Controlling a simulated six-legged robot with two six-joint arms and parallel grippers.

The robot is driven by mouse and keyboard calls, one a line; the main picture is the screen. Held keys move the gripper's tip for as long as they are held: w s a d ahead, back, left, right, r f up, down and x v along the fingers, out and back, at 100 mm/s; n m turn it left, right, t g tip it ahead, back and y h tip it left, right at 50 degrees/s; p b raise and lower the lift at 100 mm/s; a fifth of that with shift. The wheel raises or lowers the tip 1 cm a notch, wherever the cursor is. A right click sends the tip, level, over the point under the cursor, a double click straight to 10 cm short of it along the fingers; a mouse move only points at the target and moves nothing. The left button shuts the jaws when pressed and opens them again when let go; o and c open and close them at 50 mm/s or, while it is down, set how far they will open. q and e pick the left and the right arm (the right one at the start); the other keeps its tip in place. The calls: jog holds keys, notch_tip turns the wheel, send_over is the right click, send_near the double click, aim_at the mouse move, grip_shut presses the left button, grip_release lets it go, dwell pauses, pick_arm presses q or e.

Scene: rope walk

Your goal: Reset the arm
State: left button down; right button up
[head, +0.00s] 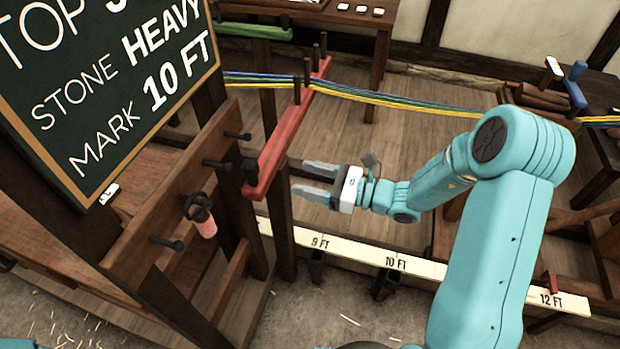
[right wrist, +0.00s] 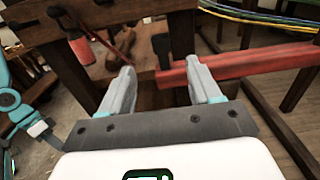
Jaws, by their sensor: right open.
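My right arm is teal and reaches in from the right in the head view. Its gripper (head: 304,179) is open, its two grey fingers apart with nothing between them. It hangs just right of a red rail (head: 287,132) with upright pegs. In the right wrist view the gripper (right wrist: 161,84) is also open, and the red rail (right wrist: 245,66) runs off to the right beyond the fingers. A small teal and white part of my left arm, with its gripper (right wrist: 45,131), shows at the left edge of the right wrist view; its jaws are too small to read.
A chalkboard (head: 110,75) stands at left above a dark peg rack (head: 185,190) with a pink-handled item (head: 204,222). Coloured ropes (head: 420,105) stretch across behind my gripper. A white marked measuring strip (head: 440,270) runs below. Wooden floor is open behind the ropes.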

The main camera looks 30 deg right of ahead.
jog(key=s+a+f+n+g+h, duration=0.2)
jog(key=s+a+f+n+g, duration=0.2)
jog(key=s+f+n, duration=0.2)
jog(key=s+a+f+n+g+h, duration=0.3)
jog(key=s+f+n, duration=0.4)
jog(key=f+n, duration=0.4)
jog(key=s+a+f+n+g+h, duration=0.2)
jog(key=s+a+f+n+g, duration=0.4)
jog(key=a+f+n, duration=0.1)
notch_tip(320, 180, down, 3)
jog(key=shift+s+r+n+h, duration=0.1)
jog(key=shift+s+n+h, duration=0.3)
jog(key=shift+n, duration=0.5)
